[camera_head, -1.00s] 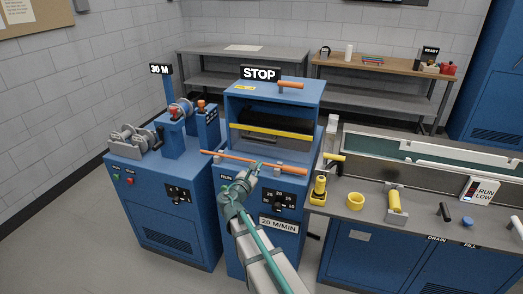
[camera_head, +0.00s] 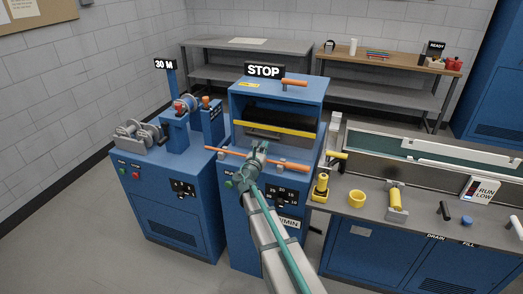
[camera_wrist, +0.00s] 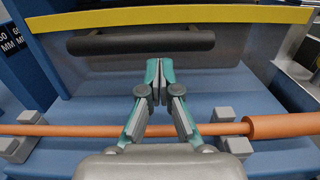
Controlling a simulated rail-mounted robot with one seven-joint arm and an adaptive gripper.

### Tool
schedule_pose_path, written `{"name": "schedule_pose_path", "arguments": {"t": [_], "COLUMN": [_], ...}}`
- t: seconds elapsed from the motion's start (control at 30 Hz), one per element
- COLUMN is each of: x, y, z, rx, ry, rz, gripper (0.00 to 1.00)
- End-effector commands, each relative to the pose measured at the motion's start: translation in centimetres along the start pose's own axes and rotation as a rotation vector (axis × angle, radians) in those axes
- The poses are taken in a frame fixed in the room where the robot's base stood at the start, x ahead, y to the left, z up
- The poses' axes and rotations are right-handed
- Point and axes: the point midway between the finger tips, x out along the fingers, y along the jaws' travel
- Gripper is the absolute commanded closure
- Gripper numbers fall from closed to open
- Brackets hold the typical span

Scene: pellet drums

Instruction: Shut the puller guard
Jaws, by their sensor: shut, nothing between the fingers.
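The puller is the blue machine (camera_head: 236,215) under the STOP sign. The guard appears to be the panel with a yellow edge strip (camera_head: 290,130) across its open front; the strip also spans the top of the wrist view (camera_wrist: 180,18). A dark bar (camera_wrist: 140,44) on brackets sits just below the strip in the wrist view. My gripper (camera_head: 262,148) is shut and empty in front of the guard. In the wrist view its fingertips (camera_wrist: 160,72) are together, close below the dark bar; contact cannot be told. Part of the panel is hidden behind my gripper.
An orange rod (camera_head: 205,150) runs across the front, under my gripper, through grey blocks (camera_wrist: 234,147). An orange handle (camera_head: 294,82) is on the machine's top. A spooler stand (camera_head: 170,215) is left; a bench with yellow parts (camera_head: 357,199) is right.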

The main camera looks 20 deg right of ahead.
Motion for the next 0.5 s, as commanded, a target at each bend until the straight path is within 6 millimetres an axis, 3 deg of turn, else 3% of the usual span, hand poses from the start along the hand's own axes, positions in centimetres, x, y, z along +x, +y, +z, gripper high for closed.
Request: {"name": "schedule_pose_path", "arguments": {"t": [0.5], "x": [0.69], "y": [-0.06], "z": [0.27], "rx": [0.001], "ry": [0.000], "rz": [-0.001], "gripper": [1.00]}}
